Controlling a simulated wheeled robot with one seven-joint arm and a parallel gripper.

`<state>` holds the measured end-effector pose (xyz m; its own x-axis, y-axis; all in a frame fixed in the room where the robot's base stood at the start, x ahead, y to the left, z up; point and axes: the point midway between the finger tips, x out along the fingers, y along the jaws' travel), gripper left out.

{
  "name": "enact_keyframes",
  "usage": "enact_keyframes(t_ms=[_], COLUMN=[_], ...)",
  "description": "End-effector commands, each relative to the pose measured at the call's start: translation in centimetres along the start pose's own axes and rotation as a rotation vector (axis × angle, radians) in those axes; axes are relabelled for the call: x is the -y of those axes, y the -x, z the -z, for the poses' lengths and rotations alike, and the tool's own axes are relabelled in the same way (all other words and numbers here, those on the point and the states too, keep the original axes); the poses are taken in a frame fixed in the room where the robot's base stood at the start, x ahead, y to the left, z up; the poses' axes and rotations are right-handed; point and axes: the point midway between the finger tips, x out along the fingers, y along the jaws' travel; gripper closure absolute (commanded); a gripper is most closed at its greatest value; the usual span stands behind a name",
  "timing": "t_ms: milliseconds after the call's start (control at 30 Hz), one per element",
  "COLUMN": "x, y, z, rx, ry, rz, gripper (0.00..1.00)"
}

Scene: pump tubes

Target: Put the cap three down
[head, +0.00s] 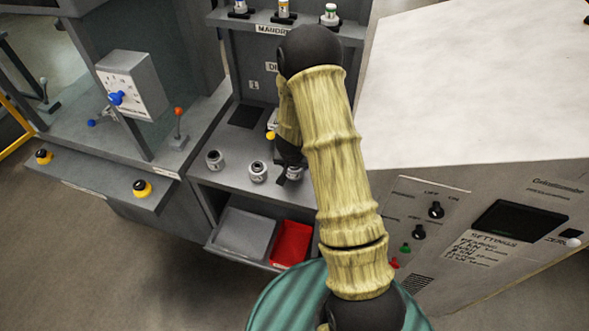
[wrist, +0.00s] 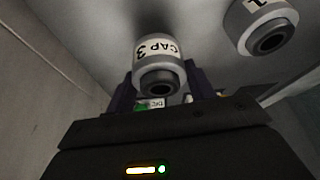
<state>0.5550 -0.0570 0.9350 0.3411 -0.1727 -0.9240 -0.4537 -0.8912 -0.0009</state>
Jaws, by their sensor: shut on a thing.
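Cap three, a grey and white cap with a dark round opening and the label "CAP 3" (wrist: 158,50), sits between the fingers of my gripper (wrist: 160,84) in the wrist view. My gripper is shut on it. In the head view my gripper (head: 284,174) is low over the grey bench shelf, and cap three (head: 295,173) shows partly beside the dark fingers and my arm. I cannot tell whether the cap touches the shelf.
Two similar caps stand to the left, one near (head: 258,172) and one farther (head: 214,160). A cap marked "1" (wrist: 262,24) shows in the wrist view. A grey bin (head: 243,233) and red bin (head: 291,243) sit below. A large white-topped machine (head: 470,90) bounds the right.

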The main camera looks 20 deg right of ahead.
Motion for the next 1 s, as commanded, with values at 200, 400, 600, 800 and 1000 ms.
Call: enact_keyframes(t_ms=[200, 400, 600, 800, 1000], x=[0.1, 0.1, 0.0, 0.0, 0.0], y=[4.2, 6.4, 6.7, 6.7, 6.7], z=[1.8, 2.7, 2.8, 2.8, 2.8], rx=[-0.004, -0.003, 0.000, -0.001, -0.001], ry=[0.004, 0.002, 0.000, 0.000, 0.000], rz=[0.000, -0.001, -0.001, -0.001, -0.001], gripper=[0.83, 0.83, 0.83, 0.83, 0.83])
